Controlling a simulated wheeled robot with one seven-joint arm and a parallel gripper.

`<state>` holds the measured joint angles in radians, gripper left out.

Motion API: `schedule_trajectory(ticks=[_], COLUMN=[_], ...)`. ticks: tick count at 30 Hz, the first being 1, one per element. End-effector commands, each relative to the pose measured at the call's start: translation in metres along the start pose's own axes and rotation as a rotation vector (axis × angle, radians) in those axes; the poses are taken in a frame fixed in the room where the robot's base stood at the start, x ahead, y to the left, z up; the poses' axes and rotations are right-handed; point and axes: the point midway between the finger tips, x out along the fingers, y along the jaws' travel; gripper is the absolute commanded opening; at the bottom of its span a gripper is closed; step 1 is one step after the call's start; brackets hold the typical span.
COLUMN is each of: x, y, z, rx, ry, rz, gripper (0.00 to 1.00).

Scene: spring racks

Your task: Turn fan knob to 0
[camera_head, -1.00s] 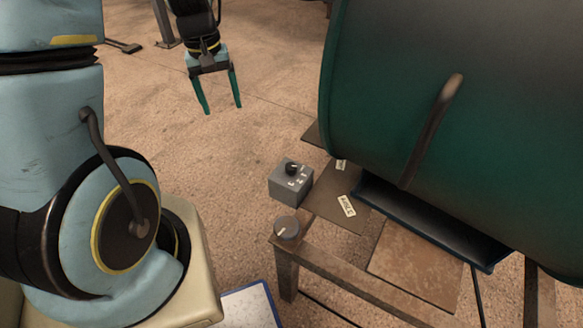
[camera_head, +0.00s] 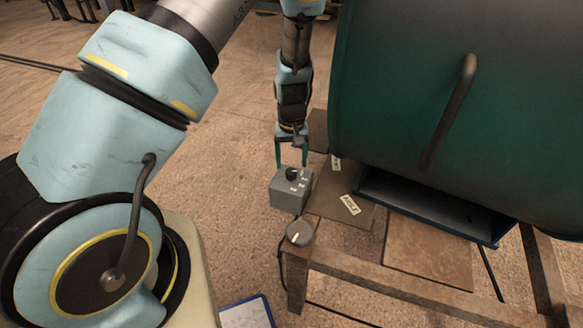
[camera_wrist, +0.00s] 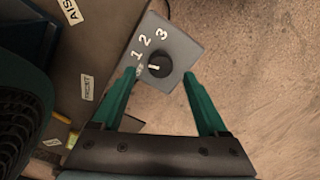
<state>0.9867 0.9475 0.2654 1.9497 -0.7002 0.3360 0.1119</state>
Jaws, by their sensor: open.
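The fan knob (camera_head: 292,174) is a black round dial on top of a small grey box (camera_head: 290,200) at the corner of the metal stand. In the wrist view the knob (camera_wrist: 159,64) has a white pointer line, and the white digits 1, 2 and 3 curve around it on the grey box (camera_wrist: 183,44). A further mark near the left finger is partly hidden. My gripper (camera_head: 291,155) is open, its green fingers just above and behind the box. In the wrist view my gripper (camera_wrist: 160,72) has one finger on each side of the knob, with gaps.
A large dark green drum (camera_head: 430,110) fills the right side, close to my gripper. A second grey knob (camera_head: 300,233) sits on the stand's front corner (camera_head: 330,258). A labelled plate (camera_head: 340,195) lies beside the box. Open floor is left of it.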

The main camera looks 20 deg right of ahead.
Motion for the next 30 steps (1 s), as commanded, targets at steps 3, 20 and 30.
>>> schedule_trajectory(ticks=[3, 20, 30], x=[0.018, 0.039, 0.039], y=[-0.001, 0.0, 0.0], z=[0.001, 0.0, 0.001], rx=[-0.001, 0.0, 0.0], ry=[-0.002, 0.0, -0.001], rz=[-0.001, 0.001, 0.0], gripper=[0.77, 0.73, 0.35])
